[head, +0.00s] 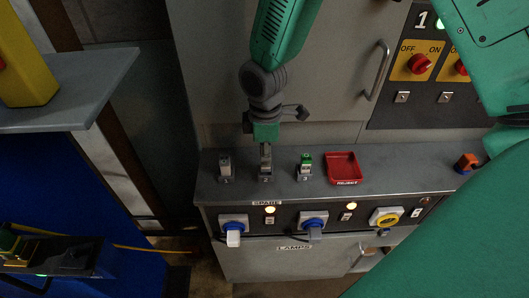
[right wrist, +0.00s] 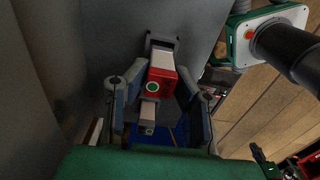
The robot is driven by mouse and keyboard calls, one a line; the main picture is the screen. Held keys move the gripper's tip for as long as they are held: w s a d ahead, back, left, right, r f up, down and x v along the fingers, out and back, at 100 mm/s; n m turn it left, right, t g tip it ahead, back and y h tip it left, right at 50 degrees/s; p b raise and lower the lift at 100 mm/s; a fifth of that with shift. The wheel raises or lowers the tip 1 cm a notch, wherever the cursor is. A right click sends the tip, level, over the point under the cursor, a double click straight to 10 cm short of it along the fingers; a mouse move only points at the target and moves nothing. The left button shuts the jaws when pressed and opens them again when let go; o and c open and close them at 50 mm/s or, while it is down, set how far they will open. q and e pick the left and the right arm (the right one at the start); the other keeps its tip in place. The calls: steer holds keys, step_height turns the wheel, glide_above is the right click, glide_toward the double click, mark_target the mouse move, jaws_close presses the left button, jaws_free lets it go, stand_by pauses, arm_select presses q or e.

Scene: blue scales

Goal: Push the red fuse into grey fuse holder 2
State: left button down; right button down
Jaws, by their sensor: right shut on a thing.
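My right gripper (head: 266,148) points down over grey fuse holder 2 (head: 266,170), the middle one of the row on the grey ledge. In the right wrist view its two fingers stand on either side of the red fuse (right wrist: 168,90), which has a white part and a green round mark. The gripper is shut on this fuse. In the head view the fuse is hidden by the gripper. I cannot tell how deep the fuse sits in the holder. My left gripper is not in view.
Another grey holder (head: 225,168) stands left, and one with a green top (head: 305,165) right. A red tray (head: 343,168) lies further right, then an orange block (head: 467,163). Sockets and lamps line the ledge's front. A door handle (head: 376,70) sticks out behind.

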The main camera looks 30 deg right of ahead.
steer(key=shift+f+b, duration=0.3)
steer(key=shift+f, duration=0.85)
stand_by(0.4)
steer(key=c, duration=1.3)
jaws_free()
steer(key=shift+r, duration=0.1)
steer(key=shift+w+r, duration=0.1)
steer(key=shift+r, duration=0.25)
step_height(320, 180, up, 11)
